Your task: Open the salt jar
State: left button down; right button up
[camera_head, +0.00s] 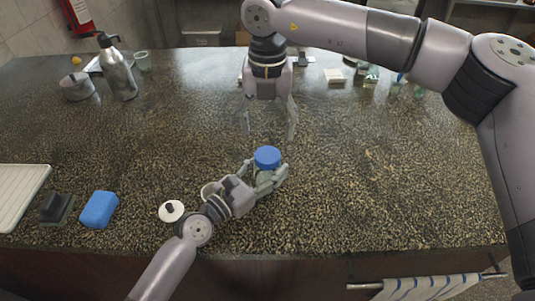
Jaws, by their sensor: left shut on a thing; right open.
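The salt jar (268,174) stands near the front middle of the dark speckled counter, with a blue lid (267,157) on its top. My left gripper (277,177) is shut around the jar's body below the lid and hides most of the jar. My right gripper (269,122) points down with its fingers spread, empty, above and a little behind the blue lid. It is apart from the lid.
A white round lid with a dark knob (171,211), a blue sponge (99,210) and a dark block (57,208) lie at the front left. A metal bottle (120,75) stands at the back left. Small jars (371,77) stand at the back right. The counter's right middle is clear.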

aim_at(267, 155)
jog(key=m, duration=1.2)
jog(key=shift+m, duration=0.4)
jog(key=shift+f, duration=4.05)
jog(key=shift+c, duration=0.2)
